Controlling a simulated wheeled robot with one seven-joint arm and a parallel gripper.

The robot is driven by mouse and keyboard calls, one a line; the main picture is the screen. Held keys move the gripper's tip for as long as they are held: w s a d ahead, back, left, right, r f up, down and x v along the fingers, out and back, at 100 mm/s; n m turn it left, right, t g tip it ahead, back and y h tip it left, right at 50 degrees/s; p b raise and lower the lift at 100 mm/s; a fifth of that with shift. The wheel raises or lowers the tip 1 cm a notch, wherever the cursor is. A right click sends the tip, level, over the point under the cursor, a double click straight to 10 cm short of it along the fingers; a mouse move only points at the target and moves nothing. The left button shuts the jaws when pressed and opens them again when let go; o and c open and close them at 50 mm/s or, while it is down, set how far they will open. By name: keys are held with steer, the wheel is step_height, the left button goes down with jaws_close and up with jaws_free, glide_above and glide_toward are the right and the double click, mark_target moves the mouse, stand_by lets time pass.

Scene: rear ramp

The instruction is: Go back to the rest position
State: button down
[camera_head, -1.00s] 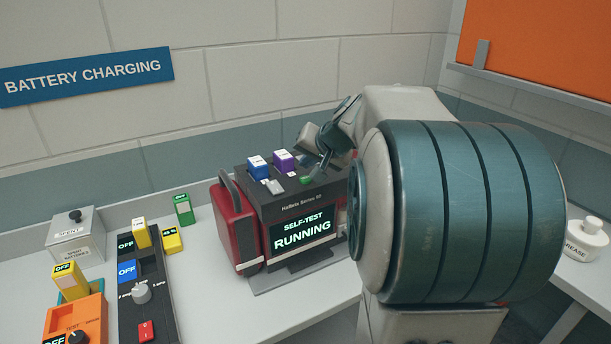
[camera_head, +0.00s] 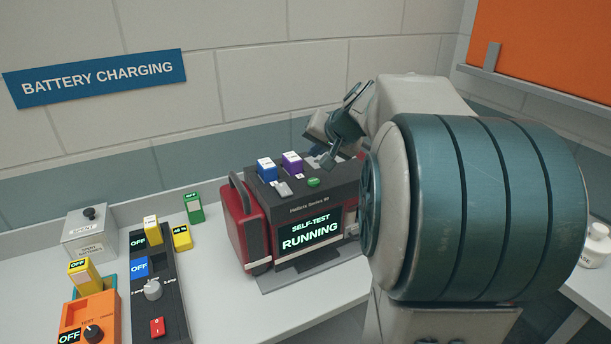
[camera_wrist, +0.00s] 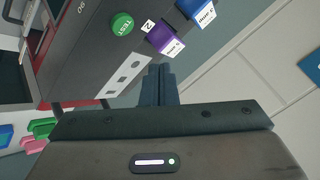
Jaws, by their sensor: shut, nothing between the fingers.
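My gripper (camera_head: 335,153) is shut and empty, held above the right part of the top of a dark analyzer (camera_head: 318,205). In the wrist view its closed fingers (camera_wrist: 158,84) point toward the analyzer's top panel (camera_wrist: 85,50), apart from the green TEST button (camera_wrist: 122,24). That green button also shows in the head view (camera_head: 313,183). The analyzer's screen (camera_head: 309,233) reads "SELF-TEST RUNNING". A blue battery (camera_head: 267,169) and a purple battery (camera_head: 292,163) stand in its top. My arm hides the analyzer's right side.
Left of the analyzer's red side (camera_head: 244,225) are a dark charger strip (camera_head: 168,318), an orange tester (camera_head: 84,313), a grey box (camera_head: 88,238) and a green battery (camera_head: 194,209). The wall rises behind. An orange board (camera_head: 550,45) hangs at the right.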

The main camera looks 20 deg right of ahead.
steer(key=s+a+f+n+g, duration=0.3)
steer(key=s+a+f, duration=0.2)
steer(key=s+a, duration=0.5)
steer(key=s+a+f+n+g, duration=0.1)
steer(key=s+a+f+n, duration=0.1)
steer(key=s, duration=0.5)
steer(key=s+a+f+n+g+h, duration=0.1)
steer(key=s+a+f+n+g, duration=0.1)
steer(key=s+f, duration=0.3)
steer(key=shift+s+a+f, duration=0.25)
steer(key=shift+s+a, duration=0.65)
steer(key=shift+s, duration=0.35)
steer(key=shift+d, duration=0.1)
